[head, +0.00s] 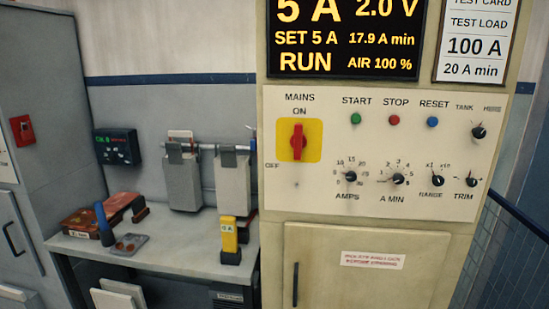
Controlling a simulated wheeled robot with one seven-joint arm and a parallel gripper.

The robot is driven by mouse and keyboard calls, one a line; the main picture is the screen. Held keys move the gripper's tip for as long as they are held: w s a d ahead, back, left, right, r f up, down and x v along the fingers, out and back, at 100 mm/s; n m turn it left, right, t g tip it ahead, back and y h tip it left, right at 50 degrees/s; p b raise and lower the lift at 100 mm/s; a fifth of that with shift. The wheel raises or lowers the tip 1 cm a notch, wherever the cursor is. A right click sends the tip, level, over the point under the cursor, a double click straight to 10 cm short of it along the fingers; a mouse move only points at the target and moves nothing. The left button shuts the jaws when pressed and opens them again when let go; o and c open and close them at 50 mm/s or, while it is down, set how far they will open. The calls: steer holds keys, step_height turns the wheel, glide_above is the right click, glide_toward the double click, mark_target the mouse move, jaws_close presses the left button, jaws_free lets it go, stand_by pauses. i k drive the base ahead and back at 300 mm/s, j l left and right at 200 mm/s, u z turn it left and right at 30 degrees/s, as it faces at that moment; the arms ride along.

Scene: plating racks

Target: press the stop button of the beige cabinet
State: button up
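The beige cabinet (490,265) fills the right half of the head view. Its light control panel (330,195) carries a row of small round buttons near the top. The stop button (394,120) is red and sits under the label STOP. The green start button (356,119) is to its left and the blue reset button (432,122) is to its right. The display (345,38) above reads 5 A, 2.0 V, SET 5 A, 17.9 A min, RUN and AIR 100 %. My gripper is not in view.
A red mains switch (298,141) on a yellow plate is left of the buttons; several black knobs sit below and right. A bench (180,252) at left holds a yellow meter (229,236) and small items. A dark railing (510,250) stands at right. Nothing blocks the panel front.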

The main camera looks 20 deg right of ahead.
mark_target(393, 119)
steer(key=z, duration=1.2)
